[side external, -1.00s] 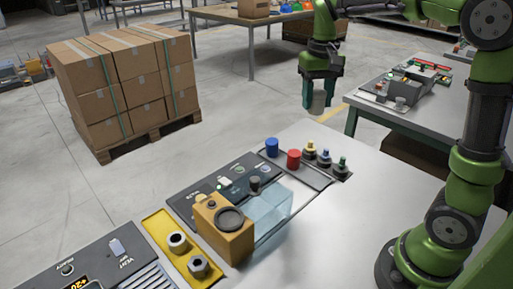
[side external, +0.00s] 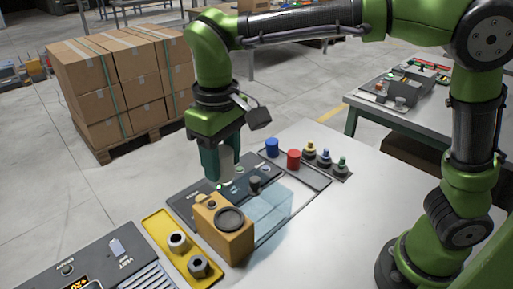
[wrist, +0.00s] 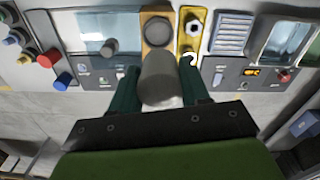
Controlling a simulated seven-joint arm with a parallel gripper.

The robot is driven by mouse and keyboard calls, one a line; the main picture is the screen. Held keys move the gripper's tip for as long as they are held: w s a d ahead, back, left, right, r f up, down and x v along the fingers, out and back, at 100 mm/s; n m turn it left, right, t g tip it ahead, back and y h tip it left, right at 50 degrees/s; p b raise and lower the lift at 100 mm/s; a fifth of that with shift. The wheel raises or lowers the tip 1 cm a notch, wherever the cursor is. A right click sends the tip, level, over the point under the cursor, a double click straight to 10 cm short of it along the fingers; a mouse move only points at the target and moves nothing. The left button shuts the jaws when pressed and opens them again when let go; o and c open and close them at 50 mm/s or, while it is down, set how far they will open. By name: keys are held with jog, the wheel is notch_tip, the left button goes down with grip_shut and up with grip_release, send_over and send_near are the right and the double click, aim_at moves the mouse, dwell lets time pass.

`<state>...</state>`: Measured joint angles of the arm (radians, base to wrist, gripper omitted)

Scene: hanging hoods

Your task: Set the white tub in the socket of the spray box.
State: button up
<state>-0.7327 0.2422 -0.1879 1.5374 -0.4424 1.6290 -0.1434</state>
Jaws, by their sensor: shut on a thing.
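My gripper (side external: 222,162) is shut on the white tub (side external: 228,158), which looks pale grey and hangs upright between the dark green fingers. In the wrist view the tub (wrist: 160,80) sits between both fingers. The gripper is above the far side of the dark control panel (side external: 183,204), in the air. A clear bluish box (side external: 270,208) stands at this panel, with an orange block (side external: 222,230) against its left side. The block has a dark round ring (side external: 230,218) on top. I cannot tell which opening is the spray box's socket.
A yellow tray (side external: 160,228) with two metal nuts lies left of the block. The table's right part (side external: 340,215) is clear.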

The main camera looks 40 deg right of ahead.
jog(key=shift+w+d+f, duration=0.1)
jog(key=shift+f, duration=2.65)
jog(key=shift+d+f, duration=0.1)
jog(key=shift+f, duration=2.6)
jog(key=shift+f, duration=0.85)
jog(key=o, duration=1.6)
jog(key=shift+o, duration=0.2)
notch_tip(320, 180, up, 7)
jog(key=s+d+r+m+t, duration=0.2)
jog(key=s+d, duration=0.1)
jog(key=d, duration=0.3)
jog(key=s+d+r+m+t+y, duration=0.1)
jog(key=s+d+m+t, duration=0.1)
jog(key=s+d, duration=0.2)
jog(key=s+d+r+m+t+y, duration=0.1)
jog(key=s+d+r+m+t, duration=0.1)
jog(key=d, duration=0.6)
jog(key=shift+s+d+r+t, duration=0.35)
jog(key=shift+s+t, duration=0.25)
jog(key=shift+s, duration=0.35)
